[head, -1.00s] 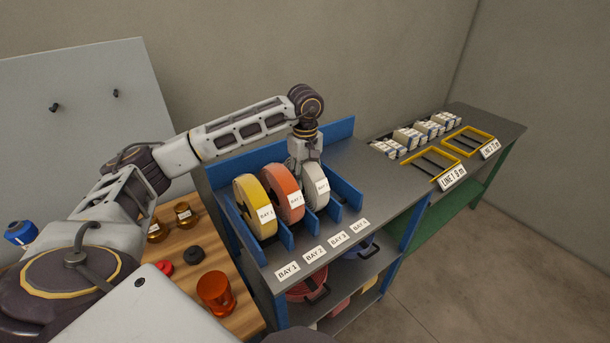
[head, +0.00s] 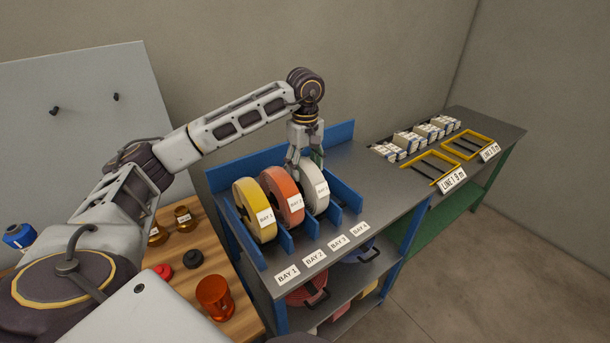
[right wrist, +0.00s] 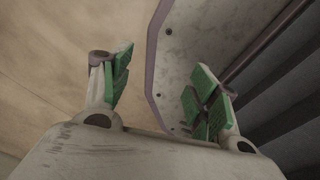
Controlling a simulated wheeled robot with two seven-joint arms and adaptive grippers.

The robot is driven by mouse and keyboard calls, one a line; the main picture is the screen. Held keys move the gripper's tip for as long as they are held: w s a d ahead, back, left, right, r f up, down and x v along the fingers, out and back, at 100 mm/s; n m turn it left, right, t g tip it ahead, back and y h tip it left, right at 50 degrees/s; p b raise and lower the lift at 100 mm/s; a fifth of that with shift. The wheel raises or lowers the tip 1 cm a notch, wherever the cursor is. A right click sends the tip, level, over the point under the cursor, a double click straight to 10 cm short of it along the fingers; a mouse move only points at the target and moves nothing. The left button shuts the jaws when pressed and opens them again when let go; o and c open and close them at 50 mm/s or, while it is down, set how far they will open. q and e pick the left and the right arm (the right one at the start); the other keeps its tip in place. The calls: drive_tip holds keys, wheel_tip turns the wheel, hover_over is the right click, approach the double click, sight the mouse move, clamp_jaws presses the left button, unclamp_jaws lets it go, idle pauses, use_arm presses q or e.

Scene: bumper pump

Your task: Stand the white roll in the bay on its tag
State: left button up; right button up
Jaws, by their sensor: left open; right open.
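The white roll (head: 315,201) stands upright on its edge in the third bay from the left, between blue dividers. It carries a white tag whose text is too small to read surely. My left gripper (head: 306,166) is open just above the top of the white roll; I cannot tell whether the fingers touch it. The front bay labels read BAY 1 to BAY 4, with BAY 3 (head: 338,242) in front of the white roll. My right gripper (right wrist: 160,95) is open and empty in the right wrist view, away from the rolls.
A yellow roll (head: 250,221) and an orange roll (head: 281,207) stand in the first two bays. The fourth bay is empty. A wooden bench (head: 246,310) with jars is at left. Yellow frames (head: 436,161) and small boxes stand on the right table.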

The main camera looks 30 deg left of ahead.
use_arm(q)
wheel_tip(320, 180, up, 5)
drive_tip(key=shift+f, duration=0.1)
drive_tip(key=shift+r, duration=1.35)
